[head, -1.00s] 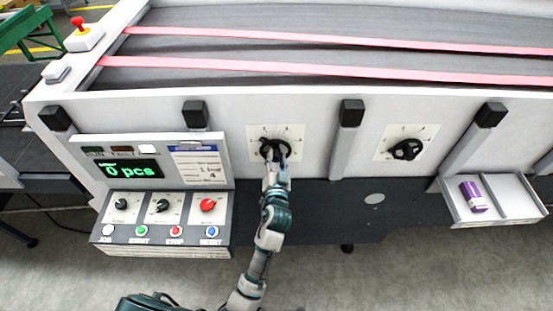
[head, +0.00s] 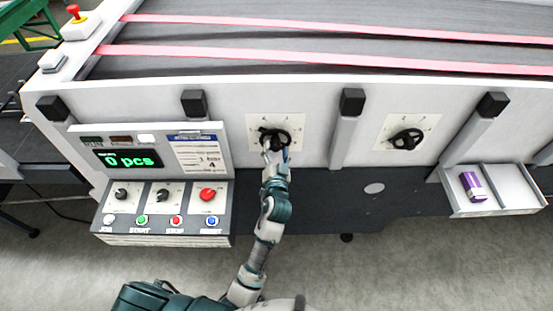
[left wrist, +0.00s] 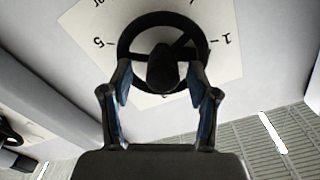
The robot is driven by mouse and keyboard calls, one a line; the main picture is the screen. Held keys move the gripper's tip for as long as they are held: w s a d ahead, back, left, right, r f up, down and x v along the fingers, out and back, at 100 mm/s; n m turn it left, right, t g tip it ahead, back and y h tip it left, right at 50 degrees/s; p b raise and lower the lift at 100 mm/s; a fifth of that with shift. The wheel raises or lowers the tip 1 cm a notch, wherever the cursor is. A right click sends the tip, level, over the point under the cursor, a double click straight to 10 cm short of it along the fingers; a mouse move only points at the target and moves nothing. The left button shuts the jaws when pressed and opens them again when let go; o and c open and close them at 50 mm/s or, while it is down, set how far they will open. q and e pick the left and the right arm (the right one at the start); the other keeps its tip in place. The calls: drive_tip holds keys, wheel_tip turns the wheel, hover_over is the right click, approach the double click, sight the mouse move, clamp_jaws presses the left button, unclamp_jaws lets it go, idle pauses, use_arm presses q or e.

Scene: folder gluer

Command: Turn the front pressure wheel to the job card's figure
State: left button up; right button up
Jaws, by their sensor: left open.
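A black handwheel (head: 284,134) sits on a pale dial plate (head: 257,121) on the machine's front. A second black handwheel (head: 406,139) is on a like plate to the right. My left gripper (head: 271,147) is at the lower left of the left wheel. In the left wrist view, its two fingers (left wrist: 161,82) are open and stand either side of the wheel's dark knob (left wrist: 162,70); contact cannot be told. The dial there (left wrist: 222,68) shows a 1 and a 5. The job card (head: 198,152) is on the control panel; its small print is hard to read. My right gripper is not seen.
The control panel (head: 220,190) with knobs and coloured buttons stands left of my arm. A tray (head: 513,183) holding a purple-and-white item (head: 473,186) juts out at right. Grey posts (head: 345,139) flank the wheels.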

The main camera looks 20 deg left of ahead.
use_arm(q)
drive_tip(key=v, duration=1.1)
drive_tip(key=shift+s, duration=0.2)
drive_tip(key=shift+d+f, duration=0.1)
